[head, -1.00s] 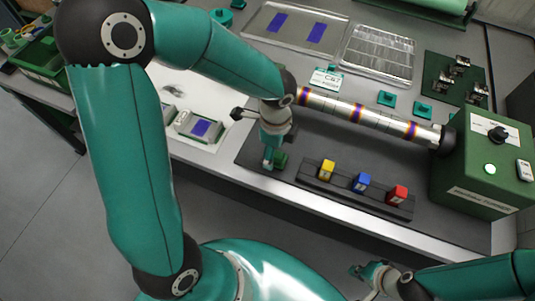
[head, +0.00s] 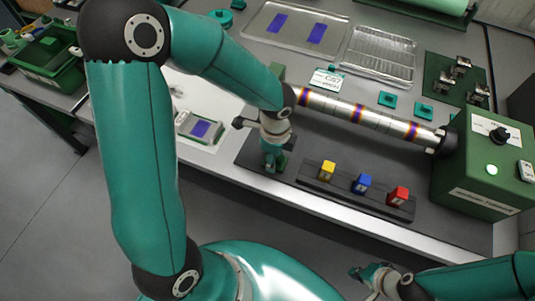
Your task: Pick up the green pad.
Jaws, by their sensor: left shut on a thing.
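The green pad (head: 282,160) is a small dark-green block at the left of the dark grey bench mat, left of the black rack (head: 338,192). My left gripper (head: 273,163) is over it, pointing down and shut on it. The gripper's fingers hide much of the pad, and I cannot tell whether it is clear of the mat. A yellow pad (head: 327,169), a blue pad (head: 361,183) and a red pad (head: 399,195) stand apart along the rack. My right gripper (head: 362,283) is low at the bottom, away from the bench, empty, its fingers apart.
A banded metal pipe (head: 360,116) runs from behind my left wrist to a green machine (head: 480,165) at the right. Trays (head: 378,55) lie at the back.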

